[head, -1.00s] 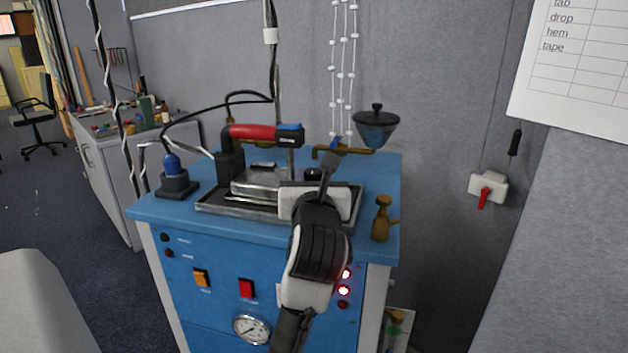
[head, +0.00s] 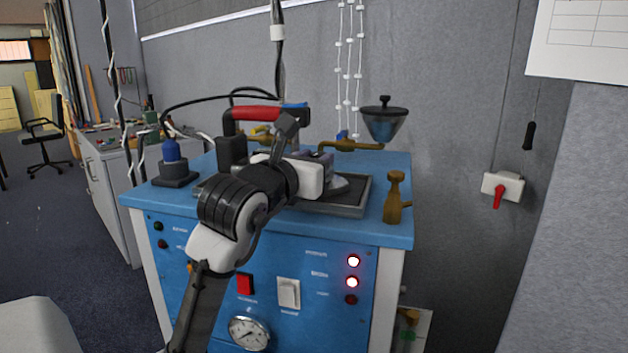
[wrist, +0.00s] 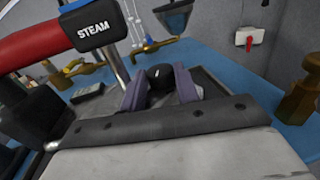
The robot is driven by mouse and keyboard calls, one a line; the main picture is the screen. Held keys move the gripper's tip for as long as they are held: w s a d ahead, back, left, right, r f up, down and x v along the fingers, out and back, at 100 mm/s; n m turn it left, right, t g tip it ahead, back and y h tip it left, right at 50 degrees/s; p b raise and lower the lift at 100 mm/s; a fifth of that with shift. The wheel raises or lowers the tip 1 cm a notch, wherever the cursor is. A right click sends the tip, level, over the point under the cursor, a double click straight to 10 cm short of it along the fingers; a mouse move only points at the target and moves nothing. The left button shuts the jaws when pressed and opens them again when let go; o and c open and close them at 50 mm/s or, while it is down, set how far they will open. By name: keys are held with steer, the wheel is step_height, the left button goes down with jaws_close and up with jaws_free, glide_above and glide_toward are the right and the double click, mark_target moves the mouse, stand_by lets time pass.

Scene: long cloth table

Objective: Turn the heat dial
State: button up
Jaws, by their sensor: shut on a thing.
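The heat dial (wrist: 160,72) is a round black knob, seen in the wrist view between the two grey-purple fingers of my gripper (wrist: 160,84). My gripper is shut on it, one finger on each side. In the head view, my gripper (head: 314,160) is behind the iron's front area, and my wrist hides the dial and most of the iron body. The iron's red handle (head: 252,114) shows at the left of my gripper. In the wrist view, the handle (wrist: 35,45) ends in a black block marked STEAM (wrist: 90,28).
The iron stands in a dark tray (head: 335,210) on the blue cabinet (head: 325,228). A brass fitting (head: 396,197) stands at the right, a funnel (head: 384,122) behind. A blue-topped device (head: 172,165) stands at the left. Cables hang above the handle.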

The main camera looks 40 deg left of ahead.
steer(key=shift+a+f+m+h+b, duration=0.2)
steer(key=shift+m+h+b, duration=0.4)
steer(key=shift+b, duration=1.6)
steer(key=shift+r+t+h+b, duration=0.3)
steer(key=shift+h+b, duration=0.5)
steer(key=shift+b, duration=0.35)
steer(key=o, duration=0.7)
steer(key=shift+f, duration=0.1)
steer(key=shift+s+d, duration=0.1)
steer(key=shift+d, duration=0.05)
